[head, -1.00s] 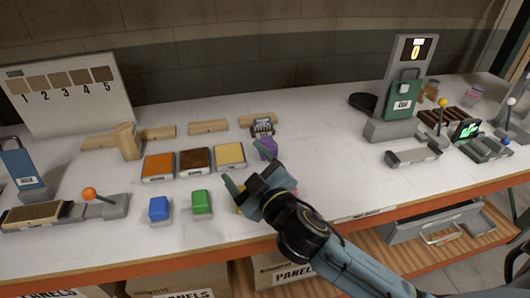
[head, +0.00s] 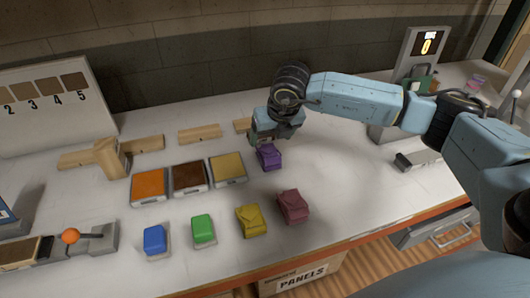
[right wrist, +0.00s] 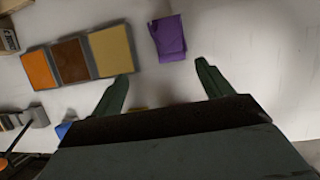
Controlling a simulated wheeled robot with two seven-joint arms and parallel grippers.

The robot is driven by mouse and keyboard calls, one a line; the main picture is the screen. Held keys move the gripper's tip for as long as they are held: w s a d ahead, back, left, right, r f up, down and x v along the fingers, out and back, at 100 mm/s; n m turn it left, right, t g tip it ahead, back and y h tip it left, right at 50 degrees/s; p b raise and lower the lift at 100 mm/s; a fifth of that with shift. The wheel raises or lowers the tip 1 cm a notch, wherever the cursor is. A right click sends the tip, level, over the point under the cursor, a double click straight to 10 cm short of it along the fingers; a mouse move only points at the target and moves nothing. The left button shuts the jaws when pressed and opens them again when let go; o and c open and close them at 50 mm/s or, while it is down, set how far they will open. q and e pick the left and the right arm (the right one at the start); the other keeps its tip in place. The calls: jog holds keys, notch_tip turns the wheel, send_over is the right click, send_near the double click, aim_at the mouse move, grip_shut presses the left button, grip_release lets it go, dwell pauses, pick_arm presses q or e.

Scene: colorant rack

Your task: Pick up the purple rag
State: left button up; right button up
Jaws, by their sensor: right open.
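The purple rag (head: 268,157) is a small folded cloth on the white table, right of the yellow colorant tray. It also shows in the right wrist view (right wrist: 169,38), at the top, ahead of my fingertips and apart from them. My right gripper (right wrist: 158,72) is open and empty, with its two green fingers spread. In the head view my right gripper (head: 272,138) is directly behind the rag, partly hidden by its own wrist. My left gripper is not in view.
Orange (head: 150,186), brown (head: 190,178) and yellow (head: 228,169) trays stand left of the rag. Blue (head: 155,240), green (head: 203,229), yellow (head: 250,220) and maroon (head: 293,206) rags lie along the front. Wooden blocks (head: 200,134) line the back. The table right of the rag is clear.

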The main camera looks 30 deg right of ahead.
aim_at(270, 152)
jog(key=shift+h, duration=0.3)
jog(key=x, duration=0.2)
jog(key=d+x, duration=0.1)
jog(key=x, duration=0.4)
jog(key=shift+w+d+f, duration=0.25)
jog(key=shift+d, duration=0.05)
jog(key=shift+p+x, duration=0.3)
jog(key=shift+x, duration=2.4)
jog(key=shift+a, duration=0.1)
jog(key=c, duration=1.1)
jog(key=shift+o, duration=0.2)
notch_tip(270, 152, up, 10)
jog(key=shift+r, duration=0.1)
